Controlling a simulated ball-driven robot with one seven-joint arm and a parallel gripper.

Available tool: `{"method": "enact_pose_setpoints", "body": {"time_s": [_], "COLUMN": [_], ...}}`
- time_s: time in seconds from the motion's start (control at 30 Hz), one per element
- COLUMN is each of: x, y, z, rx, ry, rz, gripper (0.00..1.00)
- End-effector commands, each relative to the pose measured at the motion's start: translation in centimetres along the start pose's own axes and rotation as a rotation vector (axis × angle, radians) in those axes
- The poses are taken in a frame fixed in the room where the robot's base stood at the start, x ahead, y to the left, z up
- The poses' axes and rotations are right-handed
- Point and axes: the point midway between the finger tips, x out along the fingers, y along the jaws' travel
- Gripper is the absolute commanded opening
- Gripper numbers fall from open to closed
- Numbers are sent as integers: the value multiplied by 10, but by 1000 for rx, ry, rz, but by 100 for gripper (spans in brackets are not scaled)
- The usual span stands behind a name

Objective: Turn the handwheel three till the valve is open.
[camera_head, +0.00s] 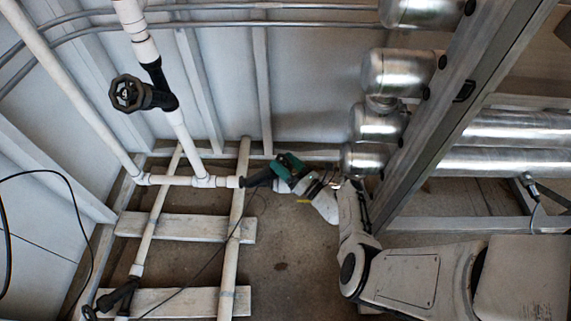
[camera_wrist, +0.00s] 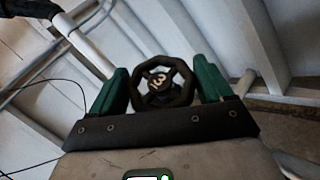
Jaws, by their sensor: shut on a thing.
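Handwheel three (camera_wrist: 162,101) is a black octagonal wheel with a pale "3" on its hub. In the wrist view it sits between the two green fingers of my gripper (camera_wrist: 158,85), one finger on each side of its rim. In the head view my gripper (camera_head: 283,170) is shut on it at the right end of the low white pipe. The black valve body (camera_head: 258,179) shows just left of the fingers, and the wheel itself is mostly hidden there. How far the valve is open cannot be told.
Another black handwheel (camera_head: 126,93) is on the upright pipe at upper left. A black valve (camera_head: 118,297) is at lower left. Thin cables cross the left side.

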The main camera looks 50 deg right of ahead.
Motion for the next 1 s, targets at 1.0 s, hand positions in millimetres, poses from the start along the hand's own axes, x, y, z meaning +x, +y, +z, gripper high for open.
{"method": "enact_pose_setpoints", "body": {"time_s": [1.0], "x": [-81], "y": [0], "z": [2], "rx": [-1], "ry": [0], "rz": [-5], "gripper": [86]}}
